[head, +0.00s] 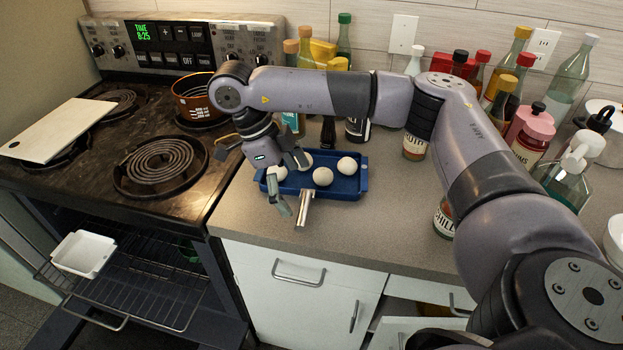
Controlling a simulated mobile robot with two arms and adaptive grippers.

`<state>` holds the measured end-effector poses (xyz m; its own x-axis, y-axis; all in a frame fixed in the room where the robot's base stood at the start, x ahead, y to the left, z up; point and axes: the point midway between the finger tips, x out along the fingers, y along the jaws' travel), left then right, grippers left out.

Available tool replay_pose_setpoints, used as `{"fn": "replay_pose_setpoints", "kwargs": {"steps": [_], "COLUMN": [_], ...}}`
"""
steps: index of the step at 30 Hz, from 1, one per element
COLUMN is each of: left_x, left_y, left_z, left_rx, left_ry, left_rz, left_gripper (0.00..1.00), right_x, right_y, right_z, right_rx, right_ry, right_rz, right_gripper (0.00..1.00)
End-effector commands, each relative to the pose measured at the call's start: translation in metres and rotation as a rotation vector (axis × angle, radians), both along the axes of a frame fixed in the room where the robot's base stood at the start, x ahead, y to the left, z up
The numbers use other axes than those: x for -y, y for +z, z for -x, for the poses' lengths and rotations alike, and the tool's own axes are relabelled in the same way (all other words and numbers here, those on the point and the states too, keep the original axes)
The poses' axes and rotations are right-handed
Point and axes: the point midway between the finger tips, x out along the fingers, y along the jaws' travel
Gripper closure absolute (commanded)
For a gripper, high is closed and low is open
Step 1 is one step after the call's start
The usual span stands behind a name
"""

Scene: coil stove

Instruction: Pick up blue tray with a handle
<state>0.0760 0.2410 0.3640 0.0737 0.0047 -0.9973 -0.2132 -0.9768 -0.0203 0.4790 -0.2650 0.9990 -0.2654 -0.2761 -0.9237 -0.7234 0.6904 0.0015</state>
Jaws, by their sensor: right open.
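The blue tray (347,187) sits on the grey counter just right of the stove and holds several pale round balls (323,177). A light metallic handle (305,207) sticks out from its front side toward the counter's front edge. My right gripper (289,186) is open and points down over the tray's left front part, with one finger just left of the handle. The gripper hides the tray's left part and some of the balls. I cannot tell whether a finger touches the tray. My left gripper is not in view.
Several bottles (505,90) and jars crowd the counter behind and right of the tray. The coil stove (160,165) at the left bears a pot (195,98) and a white board (55,130). The oven is open, with a white dish (83,254) on its rack.

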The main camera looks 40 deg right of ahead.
Motion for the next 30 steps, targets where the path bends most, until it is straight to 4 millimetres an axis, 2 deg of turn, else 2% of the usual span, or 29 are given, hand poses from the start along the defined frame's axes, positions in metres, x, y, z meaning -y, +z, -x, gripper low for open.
{"fn": "replay_pose_setpoints", "kwargs": {"steps": [3,6,15,23,30], "left_x": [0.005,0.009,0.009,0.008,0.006], "left_y": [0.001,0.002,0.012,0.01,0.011], "left_z": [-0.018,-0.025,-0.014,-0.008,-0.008], "left_rx": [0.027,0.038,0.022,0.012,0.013], "left_ry": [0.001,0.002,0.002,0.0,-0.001], "left_rz": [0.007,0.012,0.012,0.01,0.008], "left_gripper": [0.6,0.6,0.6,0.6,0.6], "right_x": [0.002,0.004,0.015,0.016,0.015], "right_y": [-0.005,-0.014,-0.048,-0.052,-0.052], "right_z": [0.002,0.005,0.016,0.017,0.017], "right_rx": [0.0,-0.002,-0.001,0.001,0.0], "right_ry": [0.0,0.0,0.0,0.0,0.0], "right_rz": [0.0,-0.001,0.001,0.001,0.0], "right_gripper": [0.0,0.0,0.0,0.0,0.15]}}
